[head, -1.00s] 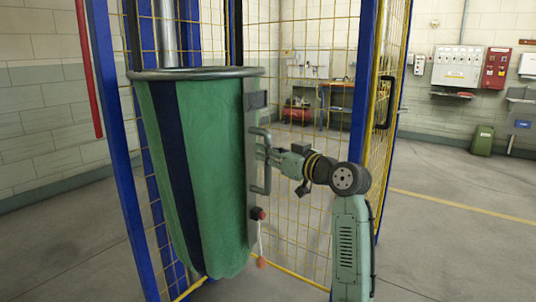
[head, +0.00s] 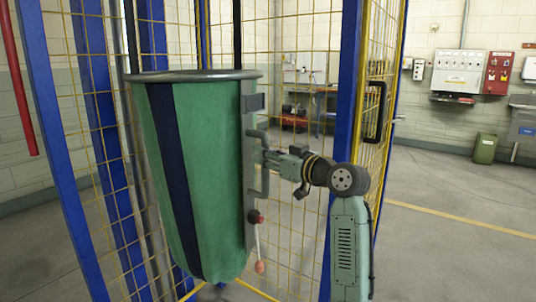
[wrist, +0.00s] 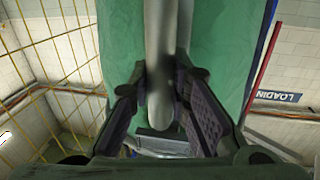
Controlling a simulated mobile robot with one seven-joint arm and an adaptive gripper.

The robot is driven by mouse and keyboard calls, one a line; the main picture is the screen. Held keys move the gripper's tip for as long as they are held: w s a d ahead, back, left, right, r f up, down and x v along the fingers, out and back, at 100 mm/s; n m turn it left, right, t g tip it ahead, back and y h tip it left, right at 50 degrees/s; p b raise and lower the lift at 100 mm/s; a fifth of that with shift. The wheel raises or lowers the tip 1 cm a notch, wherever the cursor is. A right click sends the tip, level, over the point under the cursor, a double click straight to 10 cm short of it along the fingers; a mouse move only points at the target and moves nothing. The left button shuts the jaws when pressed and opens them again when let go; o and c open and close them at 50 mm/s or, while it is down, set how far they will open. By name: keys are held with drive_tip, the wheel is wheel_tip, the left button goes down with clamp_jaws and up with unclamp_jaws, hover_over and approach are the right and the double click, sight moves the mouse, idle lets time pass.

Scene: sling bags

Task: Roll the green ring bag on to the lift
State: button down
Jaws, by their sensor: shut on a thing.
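The green ring bag (head: 222,170) is tall, with a dark blue stripe and a grey ring rim at the top. It hangs upright in front of me in the head view. My gripper (head: 264,158) is shut on the grey upright handle (head: 265,188) on the bag's right side. In the wrist view my gripper (wrist: 165,98) has its two pads on either side of the grey bar. A cage of blue posts and yellow mesh (head: 300,215), seemingly the lift, stands around and behind the bag. The bag's underside and wheels are not clearly visible.
A blue post (head: 343,110) stands close behind my arm, with a mesh door and black handle (head: 376,112) beside it. Another blue post (head: 60,170) stands left of the bag. A green bin (head: 484,148) is at the far right wall. Open floor lies on the right.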

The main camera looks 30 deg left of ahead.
drive_tip(key=shift+w+d+r+m+t, duration=0.2)
drive_tip(key=shift+w+d+m+t, duration=0.1)
drive_tip(key=shift+w+d, duration=0.3)
drive_tip(key=c, duration=1.5)
unclamp_jaws()
drive_tip(key=shift+w+f, duration=0.15)
drive_tip(key=shift+w, duration=0.05)
drive_tip(key=shift+s+a, duration=0.2)
drive_tip(key=shift+d+f, duration=0.1)
drive_tip(key=v, duration=1.2)
